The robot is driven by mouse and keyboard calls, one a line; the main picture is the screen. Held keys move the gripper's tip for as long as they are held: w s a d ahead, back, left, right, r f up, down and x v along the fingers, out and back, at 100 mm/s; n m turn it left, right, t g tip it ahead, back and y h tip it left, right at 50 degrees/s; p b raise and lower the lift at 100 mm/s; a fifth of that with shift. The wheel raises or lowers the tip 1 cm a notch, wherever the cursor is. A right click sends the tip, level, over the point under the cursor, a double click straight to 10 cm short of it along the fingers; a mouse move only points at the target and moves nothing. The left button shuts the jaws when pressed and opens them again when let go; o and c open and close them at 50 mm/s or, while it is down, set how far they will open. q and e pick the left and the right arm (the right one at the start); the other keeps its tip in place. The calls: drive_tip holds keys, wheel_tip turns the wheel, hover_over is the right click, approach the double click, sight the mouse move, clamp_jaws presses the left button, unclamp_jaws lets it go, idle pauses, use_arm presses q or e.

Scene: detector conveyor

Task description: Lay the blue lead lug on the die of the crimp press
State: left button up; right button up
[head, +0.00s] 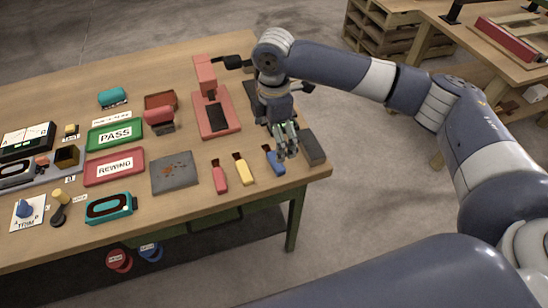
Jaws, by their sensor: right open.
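The blue lead lug (277,164) lies on the bench near its right end, last in a row with a red lug (220,181) and a yellow lug (245,173). My right gripper (286,147) is open and points down, close over the far end of the blue lug. I cannot tell whether it touches the lug. The crimp press (206,78) is red, with a flat red base, and stands behind the lugs to the left of my right gripper. Its die is too small to make out clearly. My left gripper is not in view.
A dark block (313,147) lies just right of the blue lug. A grey mat (174,172) lies left of the red lug. The bench's front edge is close to the lugs.

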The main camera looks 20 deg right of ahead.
sight(274, 158)
drive_tip(key=shift+f, duration=0.9)
wheel_tip(274, 158, down, 4)
drive_tip(key=shift+s+f+p, duration=0.1)
drive_tip(key=shift+s+p, duration=0.05)
drive_tip(key=shift+p, duration=0.65)
drive_tip(key=shift+f, duration=0.6)
drive_tip(key=c, duration=1.2)
drive_tip(key=shift+s, duration=0.1)
drive_tip(key=shift+c, duration=1.3)
